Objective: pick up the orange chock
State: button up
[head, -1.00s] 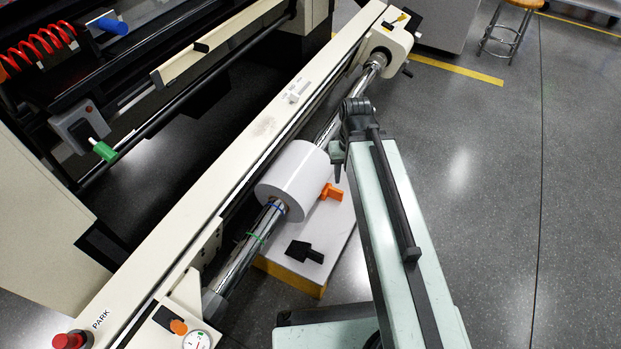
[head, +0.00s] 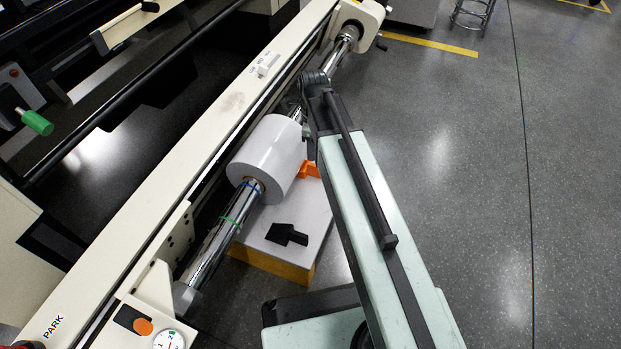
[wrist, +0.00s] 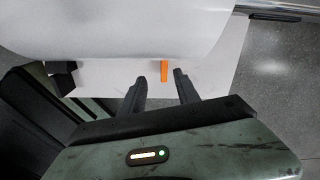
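The orange chock (head: 310,169) sits on the white-topped platform (head: 318,212), just right of the white roll, in the head view. My arm covers its right side there. In the wrist view the orange chock (wrist: 164,71) shows as a narrow upright strip below the roll's edge. My gripper (wrist: 160,82) is open in the wrist view, its two dark fingers apart with nothing between them. The chock lies just beyond the fingertips, roughly in line with the gap. In the head view my gripper is mostly hidden behind my arm.
The white roll (head: 268,158) on its chrome shaft (head: 226,222) hangs close over the chock. A black chock (head: 287,234) lies on the platform's front part; a dark block (wrist: 62,76) shows left in the wrist view. The cream machine rail (head: 210,130) runs along the left. Floor at right is clear.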

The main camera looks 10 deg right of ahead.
aim_at(312, 165)
jog(key=m, duration=0.1)
jog(key=w+f+m, duration=0.1)
jog(key=shift+f+m, duration=0.1)
jog(key=shift+m, duration=0.3)
notch_tip(312, 165, down, 8)
jog(key=b, duration=0.8)
jog(key=shift+s+d+b, duration=0.1)
jog(key=shift+s+b, duration=0.05)
jog(key=shift+b, duration=0.15)
jog(key=shift+c, duration=0.4)
grip_shut()
